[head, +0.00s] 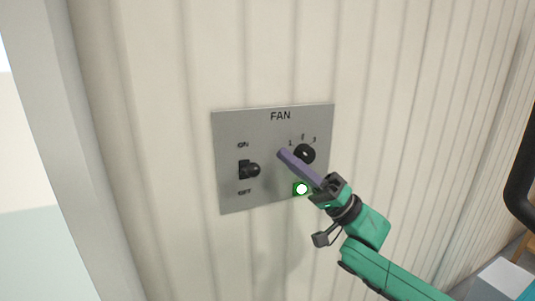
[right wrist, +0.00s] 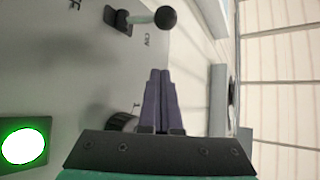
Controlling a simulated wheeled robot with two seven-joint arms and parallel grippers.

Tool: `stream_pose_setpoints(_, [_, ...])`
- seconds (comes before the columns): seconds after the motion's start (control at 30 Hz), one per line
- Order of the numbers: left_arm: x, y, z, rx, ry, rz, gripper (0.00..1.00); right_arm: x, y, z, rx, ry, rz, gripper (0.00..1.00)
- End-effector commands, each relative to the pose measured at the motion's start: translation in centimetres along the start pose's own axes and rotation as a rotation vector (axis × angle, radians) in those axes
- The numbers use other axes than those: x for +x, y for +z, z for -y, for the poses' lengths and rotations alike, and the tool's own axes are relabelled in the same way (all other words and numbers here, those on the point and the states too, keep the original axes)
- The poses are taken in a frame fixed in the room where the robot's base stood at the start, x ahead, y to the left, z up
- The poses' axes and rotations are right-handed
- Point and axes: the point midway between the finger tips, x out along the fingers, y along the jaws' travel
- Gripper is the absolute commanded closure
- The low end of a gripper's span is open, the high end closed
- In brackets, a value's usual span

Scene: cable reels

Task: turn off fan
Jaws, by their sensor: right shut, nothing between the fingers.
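A grey FAN panel (head: 270,190) is on the ribbed wall. Its black toggle switch (head: 249,170) sits between the ON and OFF labels; the ball-ended lever also shows in the right wrist view (right wrist: 167,19), leaning to the ON-label side. A green light (head: 302,189) glows white at its centre, also in the right wrist view (right wrist: 20,146). My right gripper (head: 281,153) is shut and empty, its purple fingers in front of the panel, right of the switch and apart from it. The fingers also show in the right wrist view (right wrist: 160,75). My left gripper is out of view.
A black speed dial (head: 305,154) marked 1 to 3 sits right of my fingertips; my gripper partly covers it in the right wrist view (right wrist: 122,122). A dark curved bar (head: 522,180) is at the right edge. The wall around the panel is clear.

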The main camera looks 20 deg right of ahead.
Motion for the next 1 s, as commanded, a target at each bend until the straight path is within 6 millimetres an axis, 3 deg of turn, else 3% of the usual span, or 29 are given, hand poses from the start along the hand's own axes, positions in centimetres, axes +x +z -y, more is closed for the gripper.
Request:
stream_pose_setpoints(0.03, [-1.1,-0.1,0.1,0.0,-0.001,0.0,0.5,1.4,-0.4,0.5,0.0,-0.005,-0.003,1.0])
stream_pose_setpoints(0.27, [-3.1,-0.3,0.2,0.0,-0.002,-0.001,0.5,4.9,-0.3,0.4,0.001,-0.003,-0.001,1.0])
stream_pose_setpoints(0.4, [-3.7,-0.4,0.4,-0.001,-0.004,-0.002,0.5,3.7,2.0,0.1,0.006,0.003,-0.001,1.0])
stream_pose_setpoints(0.57, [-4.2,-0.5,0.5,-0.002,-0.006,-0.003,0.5,3.1,3.5,0.0,0.004,0.002,0.0,1.0])
stream_pose_setpoints(1.0, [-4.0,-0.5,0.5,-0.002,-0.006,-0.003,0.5,2.8,3.9,-0.1,-0.003,-0.003,0.0,1.0])
